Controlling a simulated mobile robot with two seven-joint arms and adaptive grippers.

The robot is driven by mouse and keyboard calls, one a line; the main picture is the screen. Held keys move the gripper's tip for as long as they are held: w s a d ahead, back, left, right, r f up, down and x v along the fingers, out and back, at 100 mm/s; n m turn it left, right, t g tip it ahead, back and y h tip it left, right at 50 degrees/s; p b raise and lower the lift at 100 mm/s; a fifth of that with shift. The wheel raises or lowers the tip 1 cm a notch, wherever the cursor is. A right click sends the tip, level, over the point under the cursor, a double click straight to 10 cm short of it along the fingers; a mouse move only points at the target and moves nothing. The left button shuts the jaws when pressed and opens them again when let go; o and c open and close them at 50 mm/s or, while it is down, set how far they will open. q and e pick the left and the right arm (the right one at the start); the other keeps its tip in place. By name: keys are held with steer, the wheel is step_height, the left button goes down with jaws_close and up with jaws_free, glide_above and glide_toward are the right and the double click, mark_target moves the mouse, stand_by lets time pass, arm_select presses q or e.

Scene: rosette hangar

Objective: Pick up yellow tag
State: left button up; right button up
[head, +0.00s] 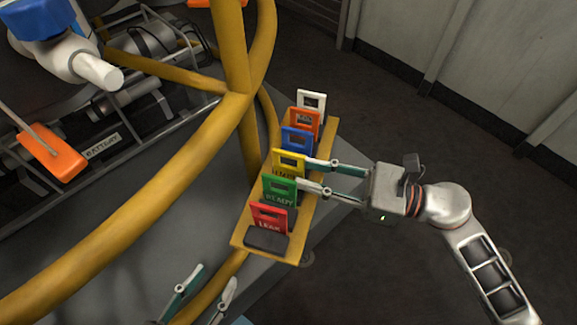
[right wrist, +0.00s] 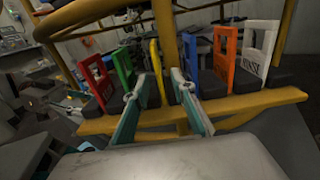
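The yellow tag (head: 289,162) stands upright in a yellow rack (head: 248,240), between a blue tag (head: 297,140) and a green tag (head: 280,189). My right gripper (head: 305,174) comes in from the right, open, its fingertips close to the rack with one toward the blue side and one toward the green side. In the right wrist view, the yellow tag (right wrist: 155,68) shows between the two spread fingertips (right wrist: 161,82); I cannot tell if either touches it. My left gripper (head: 213,278) shows at the bottom edge with its fingers apart and empty.
The rack also holds a red tag (head: 269,217), an orange tag (head: 304,122) and a white tag (head: 311,102). Thick yellow tubes (head: 160,200) run left of the rack. Dark floor is clear on the right.

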mark_target(289, 170)
steer(key=x, duration=0.5)
steer(key=shift+f, duration=0.1)
jaws_close()
